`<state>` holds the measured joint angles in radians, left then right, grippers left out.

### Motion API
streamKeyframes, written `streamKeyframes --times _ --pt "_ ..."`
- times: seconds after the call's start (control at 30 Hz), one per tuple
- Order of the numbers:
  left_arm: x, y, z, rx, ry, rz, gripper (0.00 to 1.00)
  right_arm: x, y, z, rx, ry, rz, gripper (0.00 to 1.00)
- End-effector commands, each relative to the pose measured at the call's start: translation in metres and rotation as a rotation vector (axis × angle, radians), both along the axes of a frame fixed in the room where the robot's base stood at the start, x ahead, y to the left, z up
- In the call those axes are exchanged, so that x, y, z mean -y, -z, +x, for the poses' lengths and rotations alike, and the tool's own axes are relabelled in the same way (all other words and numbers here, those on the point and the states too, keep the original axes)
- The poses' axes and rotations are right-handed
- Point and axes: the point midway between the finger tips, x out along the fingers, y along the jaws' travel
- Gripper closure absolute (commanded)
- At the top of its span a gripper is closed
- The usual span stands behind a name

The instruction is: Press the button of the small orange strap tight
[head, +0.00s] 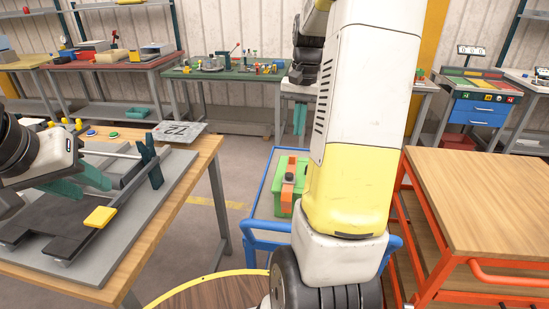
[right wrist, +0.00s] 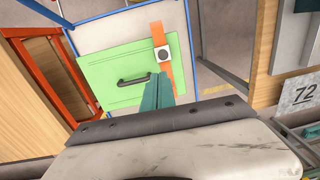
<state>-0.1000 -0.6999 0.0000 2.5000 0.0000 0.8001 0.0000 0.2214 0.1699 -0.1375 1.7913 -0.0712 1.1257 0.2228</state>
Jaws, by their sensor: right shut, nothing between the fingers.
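A green box (head: 283,203) sits on the blue-framed cart, with a small orange strap (head: 287,194) across it. In the right wrist view the strap (right wrist: 158,36) carries a white square with a dark round button (right wrist: 163,54). A dark handle (right wrist: 133,80) lies beside it on the green lid (right wrist: 107,67). My right gripper (head: 300,130) is shut and empty, and its fingertips also show in the right wrist view (right wrist: 158,78), just below the button in the picture. I cannot tell the gap in depth. My left gripper (head: 90,188) is open over the bench at the left.
The blue cart rail (head: 268,228) surrounds the box. An orange-framed wooden cart (head: 490,195) stands to the right. The left bench (head: 200,165) holds a grey plate (head: 160,195) with a dark bending fixture and a yellow pad (head: 100,217). My right arm hides part of the middle.

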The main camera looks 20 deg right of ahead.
Motion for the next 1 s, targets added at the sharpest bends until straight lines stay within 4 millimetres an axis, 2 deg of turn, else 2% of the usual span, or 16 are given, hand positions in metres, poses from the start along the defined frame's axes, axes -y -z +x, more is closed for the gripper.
streamKeyframes --times 0.13,0.27,0.7,0.8,1.0 --pt "0.0 0.0 0.0 0.0 0.0 0.0 0.64 -0.001 0.006 0.0 -0.002 -0.001 0.001 1.0" --pt "0.0 0.0 0.0 0.0 0.0 0.0 0.64 -0.002 0.023 0.0 -0.005 -0.001 0.002 1.0" --pt "0.0 0.0 0.0 0.0 0.0 0.0 0.64 -0.007 0.112 0.002 -0.004 -0.001 0.001 1.0" --pt "0.0 0.0 0.0 0.0 0.0 0.0 0.64 -0.008 0.126 0.002 -0.004 -0.002 0.001 1.0" --pt "0.0 0.0 0.0 0.0 0.0 0.0 0.64 -0.009 0.139 0.003 0.0 -0.002 0.0 1.0"
